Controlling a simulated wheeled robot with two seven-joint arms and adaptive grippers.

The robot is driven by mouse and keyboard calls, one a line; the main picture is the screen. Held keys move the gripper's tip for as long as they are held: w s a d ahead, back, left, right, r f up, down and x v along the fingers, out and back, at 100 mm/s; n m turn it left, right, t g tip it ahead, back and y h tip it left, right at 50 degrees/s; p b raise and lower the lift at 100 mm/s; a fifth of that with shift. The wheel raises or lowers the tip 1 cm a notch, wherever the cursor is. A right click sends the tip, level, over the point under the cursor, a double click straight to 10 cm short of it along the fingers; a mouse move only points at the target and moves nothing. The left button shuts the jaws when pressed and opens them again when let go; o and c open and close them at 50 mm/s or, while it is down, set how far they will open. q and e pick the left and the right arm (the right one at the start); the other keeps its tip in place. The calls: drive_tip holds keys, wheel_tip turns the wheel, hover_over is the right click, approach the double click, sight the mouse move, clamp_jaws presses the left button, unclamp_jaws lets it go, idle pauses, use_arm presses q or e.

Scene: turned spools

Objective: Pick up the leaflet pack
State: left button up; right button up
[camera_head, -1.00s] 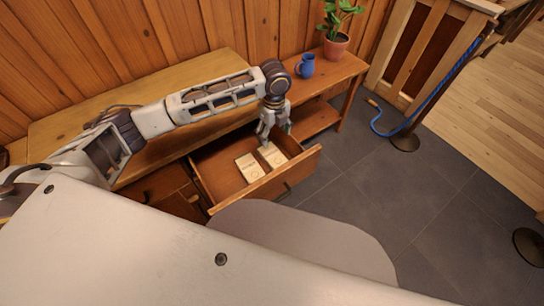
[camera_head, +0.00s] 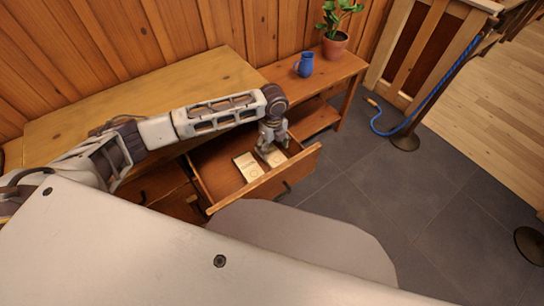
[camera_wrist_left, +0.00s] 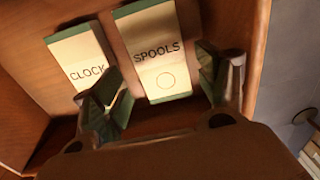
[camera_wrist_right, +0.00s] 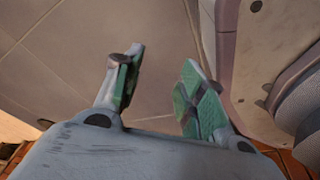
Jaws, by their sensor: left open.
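Two leaflet packs lie flat in an open wooden drawer (camera_head: 222,183). In the left wrist view, one cream pack with green ends reads "SPOOLS" (camera_wrist_left: 158,58) and the other reads "CLOCK" (camera_wrist_left: 82,60). In the head view the CLOCK pack (camera_head: 249,167) is on the left, and the SPOOLS pack (camera_head: 276,158) is partly hidden by my left gripper (camera_head: 270,147). In its wrist view my left gripper (camera_wrist_left: 161,80) is open, its fingers on either side of the SPOOLS pack's lower end. My right gripper (camera_wrist_right: 161,65) is open and empty.
The drawer's front panel (camera_head: 265,189) and sides surround the packs. A blue jug (camera_head: 304,65) and a potted plant (camera_head: 335,45) stand on the wooden shelf behind. A blue rope (camera_head: 432,98) hangs from a post at right.

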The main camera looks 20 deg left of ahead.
drive_tip(key=shift+a, duration=0.35)
use_arm(q)
drive_tip(key=shift+f, duration=0.1)
